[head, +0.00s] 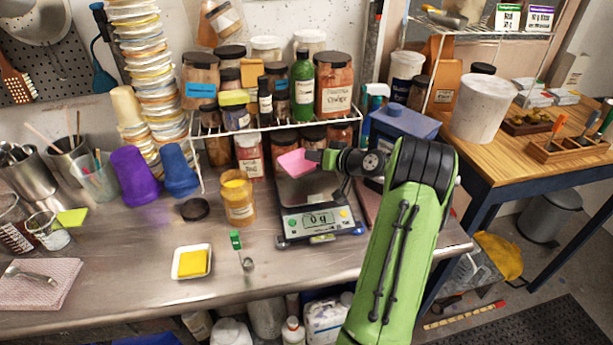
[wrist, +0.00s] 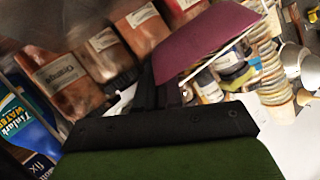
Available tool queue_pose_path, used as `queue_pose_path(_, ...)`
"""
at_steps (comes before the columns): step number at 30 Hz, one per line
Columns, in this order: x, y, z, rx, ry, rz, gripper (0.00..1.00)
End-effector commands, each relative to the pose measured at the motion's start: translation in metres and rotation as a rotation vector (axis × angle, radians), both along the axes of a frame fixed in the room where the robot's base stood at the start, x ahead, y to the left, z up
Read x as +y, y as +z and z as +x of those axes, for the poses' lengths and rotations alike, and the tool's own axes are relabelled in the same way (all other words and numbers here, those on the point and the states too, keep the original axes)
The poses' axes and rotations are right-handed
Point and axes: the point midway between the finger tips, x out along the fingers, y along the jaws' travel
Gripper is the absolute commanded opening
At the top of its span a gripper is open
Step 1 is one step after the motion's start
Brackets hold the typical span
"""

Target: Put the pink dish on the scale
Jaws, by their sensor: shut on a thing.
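The pink dish (head: 294,163) is in my gripper (head: 314,157), above the back part of the scale (head: 318,222) in the head view. In the wrist view the dish (wrist: 205,38) looks dark magenta and is tilted, with its edge between the dark fingers (wrist: 168,92). My gripper is shut on the dish. The scale stands on the steel counter, and its display reads 0 g. Its weighing plate is partly hidden under the dish and my arm. I see a gap between dish and plate, but its height is hard to tell.
A wire shelf (head: 270,126) with jars stands close behind the scale. An open yellow jar (head: 238,200) and a black lid (head: 195,209) are left of it. A white dish with a yellow block (head: 193,262) and a green-handled spoon (head: 237,241) lie in front. A blue box (head: 404,122) is right.

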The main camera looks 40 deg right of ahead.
Motion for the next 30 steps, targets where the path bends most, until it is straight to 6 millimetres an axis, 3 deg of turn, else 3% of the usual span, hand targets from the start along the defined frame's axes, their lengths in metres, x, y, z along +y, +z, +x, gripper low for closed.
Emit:
queue_pose_path(1, 0.000, -0.014, 0.000, 0.002, 0.000, 0.004, 0.00)
queue_pose_path(10, 0.000, -0.059, 0.000, 0.001, 0.001, 0.002, 0.00)
queue_pose_path(21, 0.000, -0.066, 0.000, -0.001, 0.002, -0.002, 0.00)
queue_pose_path(22, 0.000, -0.065, 0.000, 0.000, 0.001, -0.002, 0.10)
queue_pose_path(26, 0.000, -0.064, 0.000, 0.000, 0.001, -0.002, 0.30)
queue_pose_path(30, 0.000, -0.064, 0.000, 0.000, 0.000, -0.001, 0.31)
